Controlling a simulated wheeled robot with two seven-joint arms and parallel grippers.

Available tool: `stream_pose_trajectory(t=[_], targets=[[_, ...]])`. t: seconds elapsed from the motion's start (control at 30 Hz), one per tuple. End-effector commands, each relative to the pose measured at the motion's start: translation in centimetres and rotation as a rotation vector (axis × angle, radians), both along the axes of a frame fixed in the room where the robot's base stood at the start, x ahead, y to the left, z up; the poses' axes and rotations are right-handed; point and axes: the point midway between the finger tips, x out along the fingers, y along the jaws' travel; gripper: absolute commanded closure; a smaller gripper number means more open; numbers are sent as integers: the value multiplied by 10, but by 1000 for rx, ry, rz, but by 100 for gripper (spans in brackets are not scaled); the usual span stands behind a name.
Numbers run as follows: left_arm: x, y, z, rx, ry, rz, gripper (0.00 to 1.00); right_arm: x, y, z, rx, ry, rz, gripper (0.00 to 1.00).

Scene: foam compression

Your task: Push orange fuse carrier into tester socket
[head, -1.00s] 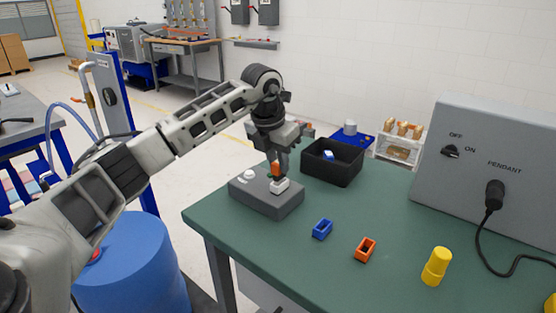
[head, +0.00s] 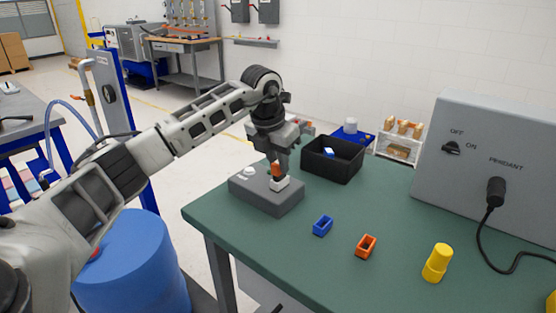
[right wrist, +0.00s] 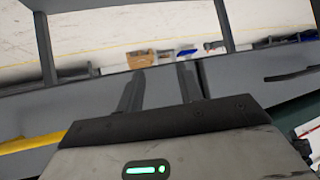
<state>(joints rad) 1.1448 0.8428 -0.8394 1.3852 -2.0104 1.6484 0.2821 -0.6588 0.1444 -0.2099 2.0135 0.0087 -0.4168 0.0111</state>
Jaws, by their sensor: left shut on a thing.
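The grey tester box (head: 256,196) sits at the left end of the green table, with a white socket (head: 280,185) on its top and a white round knob (head: 249,171) beside it. My left gripper (head: 277,168) points down over the socket, shut on the orange fuse carrier (head: 276,170). The carrier is upright and right at the socket's top; the fingers partly hide it, and I cannot tell how deep it sits. My right gripper (right wrist: 158,80) shows only in the right wrist view, its fingers apart with nothing between them.
A black bin (head: 332,161) with a blue and white item stands behind the tester. A blue holder (head: 322,226), an orange holder (head: 366,246) and a yellow cylinder (head: 437,263) stand in front on the green table (head: 400,205). A grey control box (head: 500,165) is at the right.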

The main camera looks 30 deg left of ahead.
Motion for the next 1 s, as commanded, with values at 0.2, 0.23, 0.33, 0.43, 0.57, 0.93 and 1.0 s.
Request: stream_pose_trajectory(t=[0.2,0.23,0.33,0.43,0.57,0.93,1.0], targets=[[0,0,-5,0,0,0,100,0,0,-4,0,1,0,64],[0,0,-6,0,0,0,100,0,0,-4,0,1,0,64],[0,0,-8,0,0,0,100,0,0,-5,0,1,0,64],[0,0,-10,0,0,0,100,0,0,-5,0,0,0,64],[0,0,-13,0,0,0,100,0,0,-6,0,-2,0,64],[0,0,-21,0,1,0,100,0,0,-8,3,-5,0,64],[0,0,-21,0,2,0,73,0,0,-8,3,-6,0,64]])
